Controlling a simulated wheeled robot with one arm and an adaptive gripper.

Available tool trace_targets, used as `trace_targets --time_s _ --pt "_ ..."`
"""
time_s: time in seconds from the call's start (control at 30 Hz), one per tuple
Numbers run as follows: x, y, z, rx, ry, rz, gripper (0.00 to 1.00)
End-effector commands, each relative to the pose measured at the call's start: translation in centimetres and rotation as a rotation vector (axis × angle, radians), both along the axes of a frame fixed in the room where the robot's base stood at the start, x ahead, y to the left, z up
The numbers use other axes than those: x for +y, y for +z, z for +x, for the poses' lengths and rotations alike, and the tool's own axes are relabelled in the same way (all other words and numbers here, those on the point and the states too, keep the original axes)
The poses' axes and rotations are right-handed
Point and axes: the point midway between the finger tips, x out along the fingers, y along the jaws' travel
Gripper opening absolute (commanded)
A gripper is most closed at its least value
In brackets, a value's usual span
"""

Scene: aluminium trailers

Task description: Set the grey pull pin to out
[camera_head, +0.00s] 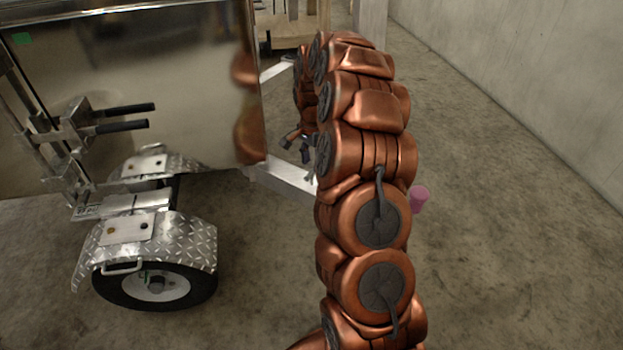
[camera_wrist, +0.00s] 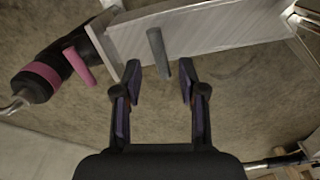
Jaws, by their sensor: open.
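The grey pull pin (camera_wrist: 158,52) shows in the wrist view as a short grey rod standing out from the side of a pale metal beam (camera_wrist: 215,28). My gripper (camera_wrist: 160,80) is open, with its two dark fingers apart. The pin's near end lies between the fingertips in the picture, a little left of the middle; I see no contact. In the head view my gripper (camera_head: 306,146) is small and partly hidden behind my copper arm, beside the trailer's beam (camera_head: 287,178). I cannot make out the grey pin there.
A pink rod (camera_wrist: 79,67) and a black coupler with a pink band (camera_wrist: 40,76) lie left of the pin. A pink end (camera_head: 419,198) shows behind my arm. The trailer's shiny box (camera_head: 130,60) and wheel (camera_head: 155,287) stand left. Concrete floor is clear at right.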

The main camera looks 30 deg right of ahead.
Motion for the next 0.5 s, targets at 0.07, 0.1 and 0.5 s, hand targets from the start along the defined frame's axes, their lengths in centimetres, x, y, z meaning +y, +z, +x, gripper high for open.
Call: trace_targets --time_s 0.07,0.1,0.5 --pt "0.0 -1.2 0.0 0.002 0.001 0.001 0.41" --pt "0.0 -1.8 0.0 0.001 0.001 0.001 0.41" --pt "0.1 -6.5 -0.1 0.001 0.001 0.002 0.41"
